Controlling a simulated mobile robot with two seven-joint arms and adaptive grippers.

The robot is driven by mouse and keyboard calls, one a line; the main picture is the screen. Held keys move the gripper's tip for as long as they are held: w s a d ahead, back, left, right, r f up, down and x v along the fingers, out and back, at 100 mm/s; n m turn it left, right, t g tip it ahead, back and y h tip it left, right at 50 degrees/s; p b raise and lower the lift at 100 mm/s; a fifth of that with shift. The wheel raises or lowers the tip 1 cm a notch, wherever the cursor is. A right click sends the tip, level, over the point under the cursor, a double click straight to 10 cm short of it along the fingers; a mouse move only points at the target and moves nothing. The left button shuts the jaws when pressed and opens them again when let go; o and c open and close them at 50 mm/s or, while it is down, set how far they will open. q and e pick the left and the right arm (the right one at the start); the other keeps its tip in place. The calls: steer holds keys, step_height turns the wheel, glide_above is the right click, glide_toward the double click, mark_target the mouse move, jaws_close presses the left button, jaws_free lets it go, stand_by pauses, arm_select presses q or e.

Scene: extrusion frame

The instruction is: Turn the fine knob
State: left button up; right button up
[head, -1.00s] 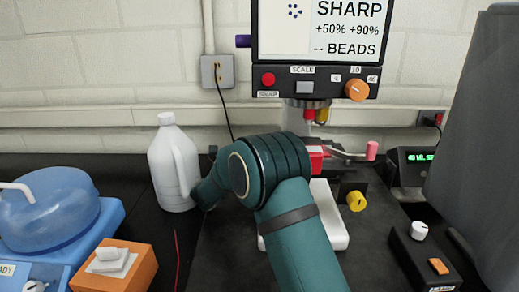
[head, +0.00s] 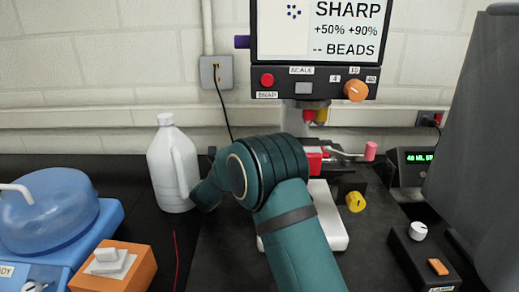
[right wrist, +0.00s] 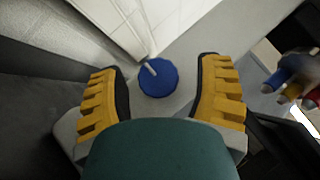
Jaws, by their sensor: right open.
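A round blue knob (right wrist: 158,80) with a white pointer line shows in the right wrist view, mounted on a light grey body. No label on it is visible. My right gripper (right wrist: 162,66) is open, with one yellow-padded finger on each side of the knob and visible gaps between. In the head view my right arm bends in front of the microscope-like instrument (head: 337,225) and hides its left side, the blue knob and the gripper. A yellow knob (head: 355,201) sits on the instrument's right side. My left gripper is in neither view.
A white jug (head: 172,165) stands left of the arm. A blue tub (head: 50,210) and an orange box (head: 130,272) are at the front left. A screen (head: 320,30) hangs above the instrument. A black lamp box (head: 410,245) and a grey panel (head: 478,150) are at right.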

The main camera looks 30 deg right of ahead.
steer(key=v, duration=0.7)
steer(key=shift+a, duration=0.1)
stand_by(2.5)
